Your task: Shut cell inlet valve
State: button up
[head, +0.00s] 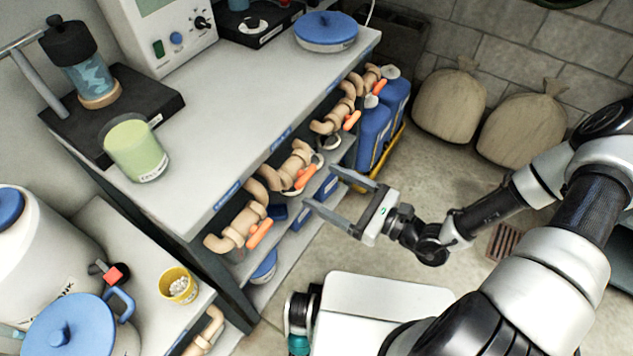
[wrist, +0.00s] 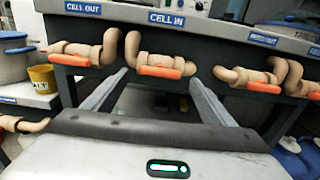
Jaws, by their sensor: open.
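The cell inlet valve (wrist: 165,60) is a tan pipe fitting under the "CELL IN" label (wrist: 167,19) on the bench front. Its orange lever (wrist: 160,72) lies along the pipe, roughly level. In the head view, this valve (head: 291,163) is second from the near end of the row, its lever (head: 306,177) facing my gripper. My gripper (head: 322,187) is open and empty, its fingers pointing at the bench front. In the wrist view, the fingers (wrist: 156,80) straddle the lever's direction. They appear apart from the lever; the exact gap is unclear.
The "CELL OUT" valve (wrist: 78,52) is close on the left. Other similar valves (wrist: 252,80) sit to the right. The bench top (head: 250,100) overhangs them. Blue jugs (head: 375,130) stand at the far end. A yellow cup (head: 178,285) stands on the lower bench.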

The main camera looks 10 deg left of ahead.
aim_at(309, 178)
jog(key=shift+x, duration=1.75)
jog(key=c, duration=1.1)
jog(key=shift+o, duration=0.2)
